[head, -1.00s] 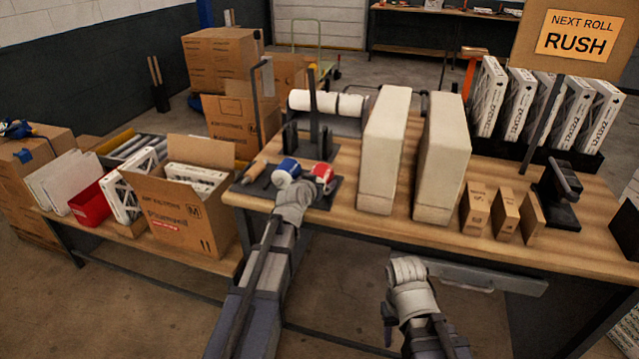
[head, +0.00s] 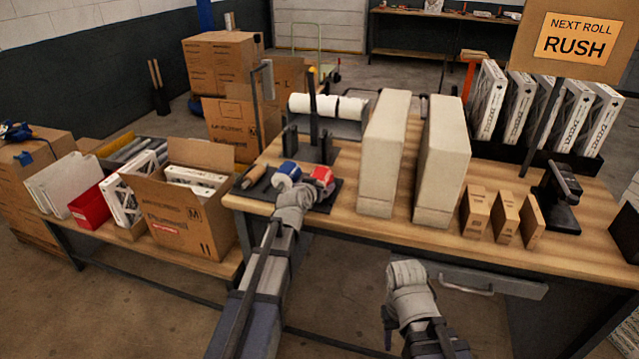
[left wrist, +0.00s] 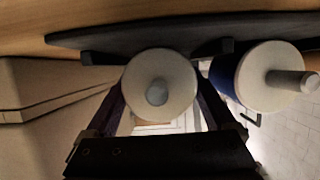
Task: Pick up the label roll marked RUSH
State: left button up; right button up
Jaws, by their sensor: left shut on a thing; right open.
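The roll stand (head: 262,192) sits at the left end of the workbench and carries a blue label roll (head: 286,175) and a red label roll (head: 321,175). My left gripper (left wrist: 160,92) is shut on a roll, which looks like the red one; its pale round end and grey core face the left wrist camera. The blue roll (left wrist: 262,76) is close beside it in that view. In the head view my left wrist hides the fingers. No word can be read on either roll. My right gripper (head: 388,326) is open, low in front of the bench, apart from everything.
A sign (head: 574,38) reads NEXT ROLL RUSH. Two tall beige blocks (head: 385,150) stand right of the rolls, with small brown boxes (head: 476,212) further right. An open carton (head: 170,225) stands on the lower table at left.

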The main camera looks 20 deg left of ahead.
aim_at(318, 176)
pick_arm(q)
grip_shut()
jog(key=shift+r, duration=0.1)
notch_tip(318, 176, up, 10)
jog(key=p, duration=1)
